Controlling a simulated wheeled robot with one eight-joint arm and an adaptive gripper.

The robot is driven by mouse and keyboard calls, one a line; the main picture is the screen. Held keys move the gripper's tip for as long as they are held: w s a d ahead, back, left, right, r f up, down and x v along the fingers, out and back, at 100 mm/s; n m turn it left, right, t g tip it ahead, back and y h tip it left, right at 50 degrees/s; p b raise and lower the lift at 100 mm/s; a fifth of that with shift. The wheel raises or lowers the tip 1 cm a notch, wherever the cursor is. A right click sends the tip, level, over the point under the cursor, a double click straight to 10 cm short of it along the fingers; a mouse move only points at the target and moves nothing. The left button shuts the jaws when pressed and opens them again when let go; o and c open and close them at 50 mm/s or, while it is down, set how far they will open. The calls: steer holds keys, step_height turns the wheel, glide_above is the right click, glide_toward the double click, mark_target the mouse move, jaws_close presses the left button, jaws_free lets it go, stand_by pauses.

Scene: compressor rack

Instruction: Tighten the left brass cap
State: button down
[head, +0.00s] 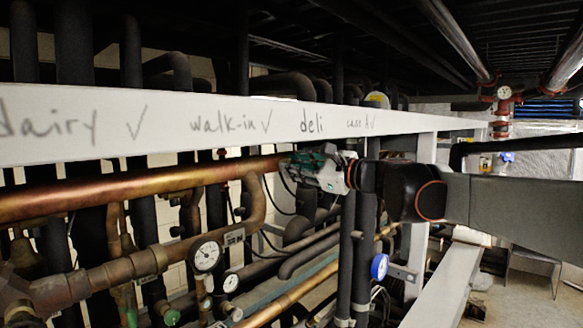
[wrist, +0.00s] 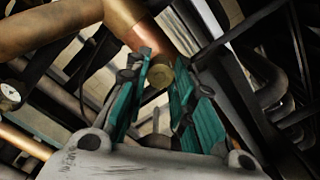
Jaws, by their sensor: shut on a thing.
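The brass cap (wrist: 160,76) is a small round yellow-brown end on a copper pipe (wrist: 130,22), in the upper middle of the wrist view. My gripper (wrist: 165,79) has its teal finger pads on both sides of the cap and is shut on it. In the head view, my gripper (head: 288,164) reaches in from the right, just under the white beam, at the right end of the horizontal copper pipe (head: 140,184). There the fingers hide the cap. I cannot tell how far the cap is screwed on. No second cap is clear to me.
A white beam (head: 200,125) with handwritten labels runs just above my gripper. Dark vertical pipes (head: 348,235) stand close below it. A white-faced gauge (head: 207,256) and a blue gauge (head: 379,266) sit lower down. Free floor (head: 490,300) shows at lower right.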

steer(key=shift+f, duration=0.1)
steer(key=c, duration=1.3)
jaws_free()
steer(key=shift+c, duration=0.2)
steer(key=v, duration=0.7)
steer(key=shift+s+d, duration=0.25)
